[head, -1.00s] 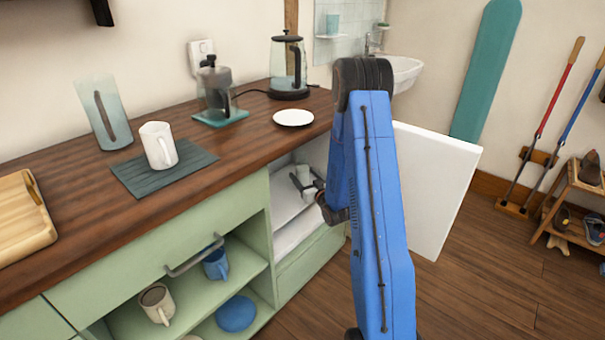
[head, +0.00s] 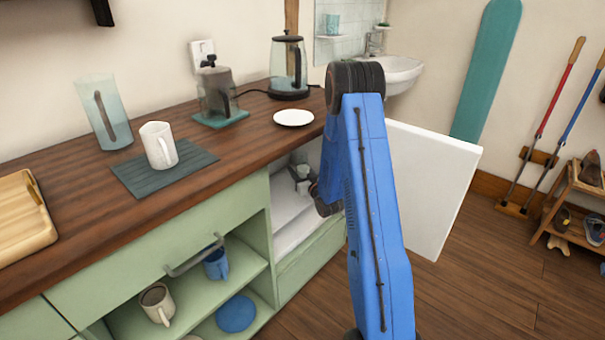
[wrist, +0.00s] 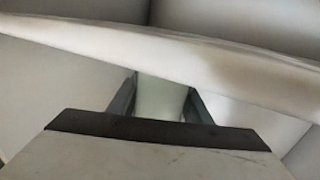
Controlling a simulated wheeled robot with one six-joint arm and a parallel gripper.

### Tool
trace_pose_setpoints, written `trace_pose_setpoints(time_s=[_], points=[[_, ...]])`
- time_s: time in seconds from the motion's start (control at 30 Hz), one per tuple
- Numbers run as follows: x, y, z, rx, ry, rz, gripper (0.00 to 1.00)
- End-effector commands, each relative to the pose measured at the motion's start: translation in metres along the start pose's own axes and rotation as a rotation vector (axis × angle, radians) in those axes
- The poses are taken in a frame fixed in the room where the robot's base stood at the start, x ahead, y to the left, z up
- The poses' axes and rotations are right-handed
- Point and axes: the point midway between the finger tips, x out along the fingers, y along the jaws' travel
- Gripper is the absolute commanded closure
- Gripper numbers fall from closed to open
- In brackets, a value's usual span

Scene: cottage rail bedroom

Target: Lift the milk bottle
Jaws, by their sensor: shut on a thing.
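The milk bottle (wrist: 161,98) shows in the wrist view as a pale, greenish-white surface between the two dark fingers of my gripper (wrist: 160,106). The gripper is shut on it. A white shelf edge hides the bottle's far end there. In the head view my gripper (head: 303,186) is inside the open white compartment under the counter, with a small pale part of the bottle (head: 299,171) at its fingers. My arm and the compartment's side hide much of it. I cannot tell whether the bottle's base touches the surface below.
A white shelf (wrist: 190,55) crosses close in front of my gripper in the wrist view. The open white door (head: 435,185) stands right of my arm. The wooden counter (head: 230,165) runs above the compartment, with a white plate (head: 294,117) near its edge. Open floor lies right.

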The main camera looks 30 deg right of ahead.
Motion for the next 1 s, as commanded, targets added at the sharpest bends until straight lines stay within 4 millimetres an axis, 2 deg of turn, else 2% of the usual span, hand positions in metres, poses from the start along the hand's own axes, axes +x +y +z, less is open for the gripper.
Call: trace_pose_setpoints(time_s=[0.47,0.67,1.0], points=[[0.0,0.0,-0.007,-0.001,0.003,0.0,0.92],[0.0,0.0,-0.018,-0.001,0.002,0.0,0.92],[0.0,0.0,-0.048,-0.001,0.004,0.0,0.92]])
